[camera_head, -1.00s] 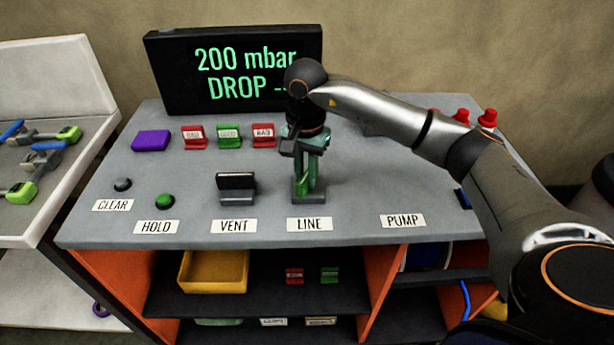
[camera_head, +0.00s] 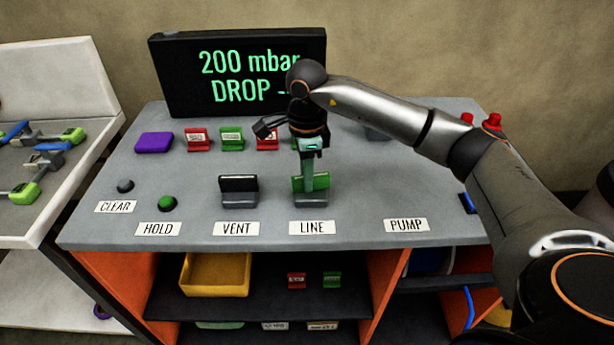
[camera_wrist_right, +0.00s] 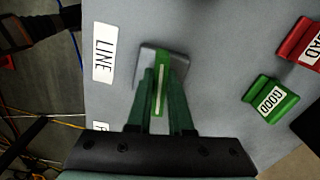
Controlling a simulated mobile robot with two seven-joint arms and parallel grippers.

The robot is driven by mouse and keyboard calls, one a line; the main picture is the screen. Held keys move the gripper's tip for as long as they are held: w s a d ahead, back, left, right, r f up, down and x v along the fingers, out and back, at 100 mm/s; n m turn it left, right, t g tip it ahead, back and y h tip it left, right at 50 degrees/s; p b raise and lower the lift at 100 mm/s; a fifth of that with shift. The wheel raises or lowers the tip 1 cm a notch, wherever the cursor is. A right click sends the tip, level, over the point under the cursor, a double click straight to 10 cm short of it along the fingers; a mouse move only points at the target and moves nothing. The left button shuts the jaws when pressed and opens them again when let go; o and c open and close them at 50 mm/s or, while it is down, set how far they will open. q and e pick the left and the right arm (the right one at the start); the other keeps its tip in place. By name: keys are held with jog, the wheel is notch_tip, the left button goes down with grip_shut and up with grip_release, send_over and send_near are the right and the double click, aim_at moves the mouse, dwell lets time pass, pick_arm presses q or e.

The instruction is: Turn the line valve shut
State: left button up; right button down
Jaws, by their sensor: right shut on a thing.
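The line valve has a green handle (camera_head: 323,184) on a grey base (camera_head: 311,201), just behind the LINE label (camera_head: 312,228) in the head view. My right gripper (camera_head: 308,186) points down from above and is shut on the handle. In the right wrist view the handle (camera_wrist_right: 161,90), with a pale stripe along its top, sits between the two dark green fingers (camera_wrist_right: 160,88). It runs roughly parallel to the LINE label (camera_wrist_right: 103,53) there. The fingers hide part of the handle and base. My left gripper is not in view.
The dark VENT valve (camera_head: 238,187) stands close to the left. Red and green tags, including a green one (camera_head: 231,138), stand behind. A display (camera_head: 240,75) reads 200 mbar, DROP. The HOLD button (camera_head: 167,203) is front left. The bench top toward PUMP (camera_head: 406,226) is clear.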

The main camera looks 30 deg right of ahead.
jog(key=shift+w+d+m, duration=0.1)
jog(key=shift+m, duration=0.9)
jog(key=c, duration=0.8)
grip_release()
jog(key=shift+r, duration=0.1)
notch_tip(320, 180, up, 12)
jog(key=shift+r, duration=0.2)
